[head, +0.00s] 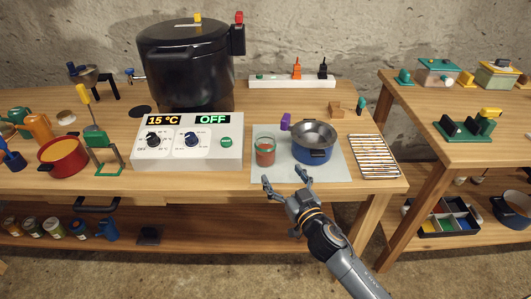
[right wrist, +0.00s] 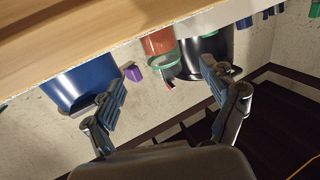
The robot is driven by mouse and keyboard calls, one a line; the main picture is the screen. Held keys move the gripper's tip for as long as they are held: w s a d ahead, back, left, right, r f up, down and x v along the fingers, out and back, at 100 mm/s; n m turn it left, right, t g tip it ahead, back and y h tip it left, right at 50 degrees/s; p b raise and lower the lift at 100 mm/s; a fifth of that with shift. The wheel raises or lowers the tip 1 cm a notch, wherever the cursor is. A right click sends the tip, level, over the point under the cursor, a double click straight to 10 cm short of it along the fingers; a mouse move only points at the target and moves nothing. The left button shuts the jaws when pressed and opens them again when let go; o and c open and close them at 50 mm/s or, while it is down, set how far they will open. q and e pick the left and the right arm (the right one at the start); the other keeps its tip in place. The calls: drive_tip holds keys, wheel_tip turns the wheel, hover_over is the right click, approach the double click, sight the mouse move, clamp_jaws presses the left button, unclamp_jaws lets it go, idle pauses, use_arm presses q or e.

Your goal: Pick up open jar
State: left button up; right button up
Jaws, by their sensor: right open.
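The open jar (head: 264,152) is clear glass with a green rim and red contents. It stands upright on a pale mat, left of the blue pot. In the right wrist view the jar (right wrist: 157,45) appears upside down between the directions of my two fingers, ahead of them. My right gripper (head: 286,180) is open and empty at the table's front edge, in front of the jar and apart from it. Its spread fingers also show in the right wrist view (right wrist: 164,78). My left gripper is not in view.
The blue pot (head: 313,148) with a metal funnel stands close right of the jar. A control box (head: 188,155) is on the left and a large black canner (head: 190,75) behind. A wire rack (head: 374,157) lies right. The mat's front (head: 290,174) is clear.

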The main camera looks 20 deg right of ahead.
sight(270, 147)
drive_tip(key=w, duration=0.3)
drive_tip(key=w+a, duration=0.1)
drive_tip(key=w, duration=0.6)
drive_tip(key=shift+w+a+f, duration=0.1)
drive_tip(key=shift+w+a, duration=0.05)
drive_tip(key=shift+c, duration=0.2)
drive_tip(key=c, duration=1.3)
drive_tip(key=shift+c, duration=0.2)
drive_tip(key=shift+r+p, duration=0.45)
drive_tip(key=shift+r, duration=0.2)
wheel_tip(270, 147, up, 2)
drive_tip(key=shift+r+p, duration=0.2)
drive_tip(key=shift+p, duration=0.25)
drive_tip(key=s+d+r, duration=0.3)
drive_tip(key=s+r, duration=0.1)
drive_tip(key=s, duration=0.2)
drive_tip(key=s+d+r+p, duration=0.1)
drive_tip(key=s+d+r, duration=0.3)
drive_tip(key=s+r, duration=0.1)
drive_tip(key=shift+s+r, duration=0.2)
drive_tip(key=shift+s, duration=0.5)
